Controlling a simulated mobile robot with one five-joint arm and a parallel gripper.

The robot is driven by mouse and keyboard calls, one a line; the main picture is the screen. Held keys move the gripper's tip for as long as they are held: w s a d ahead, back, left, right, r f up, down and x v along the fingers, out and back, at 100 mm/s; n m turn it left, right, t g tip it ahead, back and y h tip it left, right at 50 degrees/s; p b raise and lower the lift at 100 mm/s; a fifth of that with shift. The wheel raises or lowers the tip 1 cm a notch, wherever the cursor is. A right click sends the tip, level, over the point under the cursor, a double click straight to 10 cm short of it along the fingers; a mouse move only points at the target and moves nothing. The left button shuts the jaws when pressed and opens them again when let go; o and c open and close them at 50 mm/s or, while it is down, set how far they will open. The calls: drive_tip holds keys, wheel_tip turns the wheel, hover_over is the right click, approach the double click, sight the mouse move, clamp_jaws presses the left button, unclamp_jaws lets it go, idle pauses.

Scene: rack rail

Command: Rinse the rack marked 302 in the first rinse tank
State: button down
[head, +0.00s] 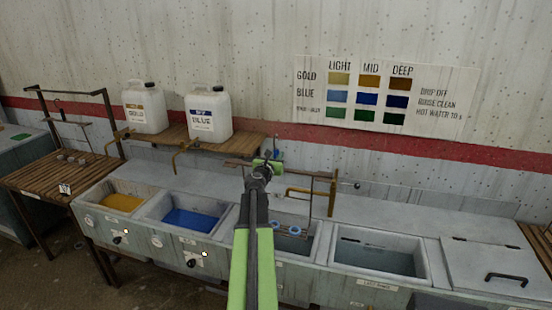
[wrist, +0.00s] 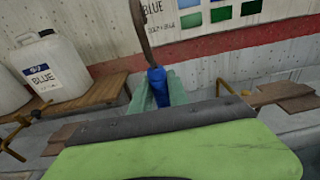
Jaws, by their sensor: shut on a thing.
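My gripper (head: 266,162) is shut on the blue grip (wrist: 157,84) of a hanging rack, with a curved hook above the grip in the wrist view. The rack (head: 311,200) has a brown top bar and thin rods, with blue rings at the bottom. The rings are at or inside the opening of the third tank (head: 312,236), a grey basin right of the blue one; whether they touch its liquid I cannot tell. My arm hides part of the rack and the tank's left side. I cannot read a number on the rack.
A gold tank (head: 122,203) and a blue tank (head: 190,220) lie to the left. An empty-looking grey tank (head: 378,258) and a lidded one (head: 495,262) lie to the right. Brass taps (head: 180,152) stand behind. Jugs stand on a shelf (head: 245,145). A slatted bench (head: 50,170) is far left.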

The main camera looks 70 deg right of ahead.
drive_tip(key=shift+a, duration=0.15)
idle(0.4)
drive_tip(key=shift+a, duration=0.3)
drive_tip(key=shift+f, duration=0.1)
wheel_tip(320, 180, down, 17)
drive_tip(key=b, duration=1.7)
